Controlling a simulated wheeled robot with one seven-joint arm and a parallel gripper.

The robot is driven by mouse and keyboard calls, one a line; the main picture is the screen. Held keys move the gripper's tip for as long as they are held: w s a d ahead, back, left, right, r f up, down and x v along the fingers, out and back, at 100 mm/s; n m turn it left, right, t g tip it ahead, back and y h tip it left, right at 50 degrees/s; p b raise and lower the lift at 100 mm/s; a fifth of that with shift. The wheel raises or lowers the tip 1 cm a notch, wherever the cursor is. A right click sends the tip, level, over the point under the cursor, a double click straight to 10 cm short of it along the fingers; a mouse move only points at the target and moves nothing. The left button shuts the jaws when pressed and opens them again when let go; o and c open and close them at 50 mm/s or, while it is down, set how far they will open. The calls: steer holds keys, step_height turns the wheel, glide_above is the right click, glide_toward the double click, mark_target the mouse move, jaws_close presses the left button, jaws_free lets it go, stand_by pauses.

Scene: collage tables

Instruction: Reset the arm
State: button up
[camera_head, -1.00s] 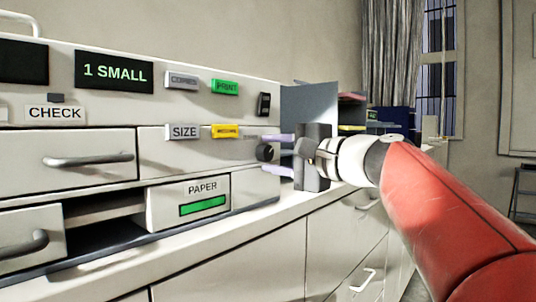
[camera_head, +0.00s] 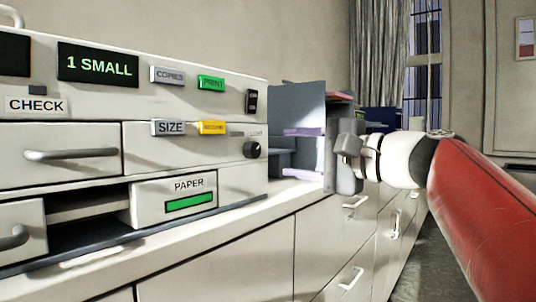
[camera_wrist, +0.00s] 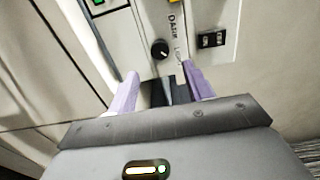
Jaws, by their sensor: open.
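My gripper (camera_head: 288,153) is open and empty, with its two purple fingers one above the other, pointing left toward the copier (camera_head: 190,105). The fingertips are to the right of the copier's front, apart from the black dial (camera_head: 254,150). In the wrist view my gripper (camera_wrist: 160,76) shows both purple fingers spread, with nothing between them but background. The dial (camera_wrist: 159,48) appears there beyond the fingertips, beside the label "DARK LIGHT". My red and white arm reaches in from the right.
The copier has a "1 SMALL" display (camera_head: 98,65), a green PRINT button (camera_head: 211,83), a yellow button (camera_head: 211,127) and a PAPER drawer (camera_head: 174,202). It stands on a white cabinet (camera_head: 240,250). A grey organiser (camera_head: 297,104) stands behind the gripper. Open floor (camera_head: 425,260) lies to the right.

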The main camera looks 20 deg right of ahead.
steer(key=shift+f, duration=0.1)
stand_by(0.3)
steer(key=s+a+f+n+g+h, duration=0.2)
steer(key=s+a+f+g, duration=0.1)
steer(key=f, duration=0.8)
steer(key=s+a+f+n+g+h, duration=0.2)
steer(key=a+f+g, duration=0.1)
steer(key=f, duration=0.7)
steer(key=s+f+n+g+h, duration=0.1)
steer(key=s+f+n+h, duration=0.1)
steer(key=f, duration=0.4)
steer(key=s+d+f+n+g+h, duration=0.1)
steer(key=s+f+n+h, duration=0.1)
steer(key=s+f, duration=0.3)
steer(key=s+f+n+g+h, duration=0.1)
steer(key=s+f+n+h, duration=0.1)
steer(key=f, duration=0.6)
steer(key=shift+s+d+f+n+h, duration=0.25)
steer(key=shift+s+n, duration=0.25)
steer(key=shift+s, duration=0.35)
